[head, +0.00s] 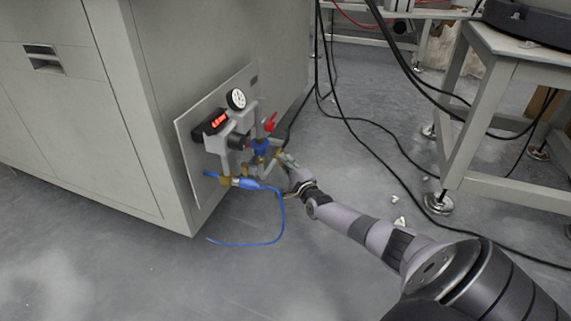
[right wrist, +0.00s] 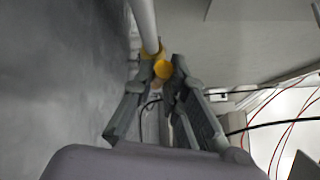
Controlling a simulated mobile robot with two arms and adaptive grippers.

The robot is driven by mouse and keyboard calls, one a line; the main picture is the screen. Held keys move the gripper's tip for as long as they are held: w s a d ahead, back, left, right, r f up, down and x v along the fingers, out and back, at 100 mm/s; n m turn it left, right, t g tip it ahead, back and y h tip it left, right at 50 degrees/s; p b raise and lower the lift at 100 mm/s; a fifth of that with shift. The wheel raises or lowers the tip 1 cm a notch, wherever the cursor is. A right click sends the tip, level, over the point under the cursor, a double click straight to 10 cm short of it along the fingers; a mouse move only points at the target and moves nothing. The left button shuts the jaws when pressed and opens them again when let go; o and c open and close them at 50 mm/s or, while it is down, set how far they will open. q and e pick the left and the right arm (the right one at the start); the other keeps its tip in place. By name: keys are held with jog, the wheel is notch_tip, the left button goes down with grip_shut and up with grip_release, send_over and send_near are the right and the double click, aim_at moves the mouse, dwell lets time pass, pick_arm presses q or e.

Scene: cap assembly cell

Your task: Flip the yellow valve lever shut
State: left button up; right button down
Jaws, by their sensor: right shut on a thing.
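The yellow valve lever (right wrist: 161,68) shows in the right wrist view, between the fingertips of my right gripper (right wrist: 162,76), beside a pale pipe. My right gripper is shut on the lever. In the head view the same gripper (head: 291,166) reaches the lower right of the valve assembly, and the lever there is too small and covered to make out its angle. The assembly has brass and blue fittings and sits on a pale panel (head: 190,158) on the cabinet side. My left gripper is not in view.
A round gauge (head: 236,99), a red-lit display (head: 219,120) and a red handle (head: 270,123) sit above the lever. A blue hose (head: 281,222) loops to the floor. Black cables (head: 376,131) lie behind the arm. A metal table (head: 467,100) stands at right.

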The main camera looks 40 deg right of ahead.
jog(key=r+m+g+p, duration=0.1)
jog(key=p, duration=0.1)
jog(key=r+m+g+y+p, duration=0.1)
jog(key=m+p, duration=0.1)
jog(key=p, duration=0.1)
jog(key=shift+w+d+r+g, duration=0.15)
jog(key=shift+d+g, duration=0.15)
jog(key=shift+g, duration=0.1)
jog(key=m+g+y+p, duration=0.1)
jog(key=r+g+y+p, duration=0.1)
jog(key=p, duration=0.1)
jog(key=shift+w+d+m, duration=0.25)
jog(key=shift+d+m, duration=0.15)
jog(key=shift+w+d+m+g+y+p, duration=0.15)
jog(key=shift+d+m+g+y+p, duration=0.2)
jog(key=shift+m+y, duration=0.2)
jog(key=shift+w+d+g+y, duration=0.1)
jog(key=shift+g+y, duration=0.15)
jog(key=shift+y, duration=0.1)
jog(key=y+b, duration=0.1)
jog(key=b, duration=0.1)
jog(key=d+m+g+b, duration=0.1)
jog(key=b, duration=0.1)
jog(key=shift+w+m+y, duration=0.15)
jog(key=shift+m+y, duration=0.1)
jog(key=shift+y, duration=0.15)
jog(key=shift+w+d+r+m+g+y+b, duration=0.2)
jog(key=shift+m+g+y+b, duration=0.3)
jog(key=shift+b, duration=1.5)
jog(key=shift+s, duration=0.1)
